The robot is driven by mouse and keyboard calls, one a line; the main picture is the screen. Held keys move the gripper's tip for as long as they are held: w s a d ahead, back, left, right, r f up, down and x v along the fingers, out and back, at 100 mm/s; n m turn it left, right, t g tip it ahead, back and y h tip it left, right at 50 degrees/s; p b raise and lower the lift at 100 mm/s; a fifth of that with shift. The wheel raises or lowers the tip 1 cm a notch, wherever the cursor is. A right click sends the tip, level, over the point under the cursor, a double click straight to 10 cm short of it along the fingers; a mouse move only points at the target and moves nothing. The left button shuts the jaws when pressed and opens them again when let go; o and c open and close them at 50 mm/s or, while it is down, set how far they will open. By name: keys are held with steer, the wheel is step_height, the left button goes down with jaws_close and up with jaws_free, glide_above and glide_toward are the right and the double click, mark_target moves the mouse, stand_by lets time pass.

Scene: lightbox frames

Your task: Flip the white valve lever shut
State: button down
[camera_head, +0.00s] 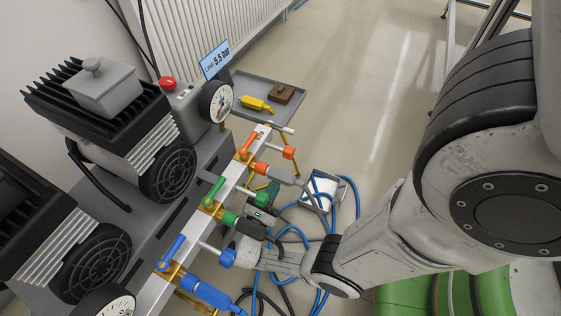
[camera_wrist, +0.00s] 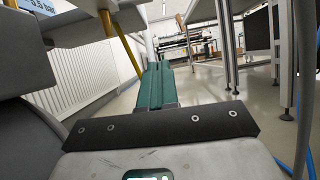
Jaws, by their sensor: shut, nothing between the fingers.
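My gripper (camera_head: 268,190) has dark teal fingers and points up the picture, just right of the pale manifold rail (camera_head: 232,182). In the wrist view its fingers (camera_wrist: 166,84) are pressed together, with nothing between them. A short white fitting (camera_head: 285,130) sticks out at the far end of the rail, beyond my fingertips and clear of them. An orange lever (camera_head: 248,141), a green lever (camera_head: 213,190) and a blue lever (camera_head: 171,252) stand along the rail.
Coloured plugs and hose couplings (camera_head: 206,293) jut right from the rail. Blue hoses and a white box (camera_head: 320,190) lie on the floor. A grey tray (camera_head: 278,94) holds a yellow tool (camera_head: 256,104) and a brown block (camera_head: 281,93). Compressors with a gauge (camera_head: 217,101) stand left.

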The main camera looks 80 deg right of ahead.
steer(key=shift+w+a+r+n+t+h, duration=0.1)
steer(key=shift+w+a+n+t+h, duration=0.15)
steer(key=shift+w+a, duration=0.25)
steer(key=shift+w+a+r+n+t+h, duration=0.15)
steer(key=shift+w+a+t+h, duration=0.1)
steer(key=shift+a, duration=0.4)
steer(key=shift+d, duration=0.1)
steer(key=a+r+p+x, duration=0.1)
steer(key=r+x, duration=0.1)
steer(key=x, duration=1)
steer(key=shift+r, duration=0.4)
steer(key=shift+d, duration=0.1)
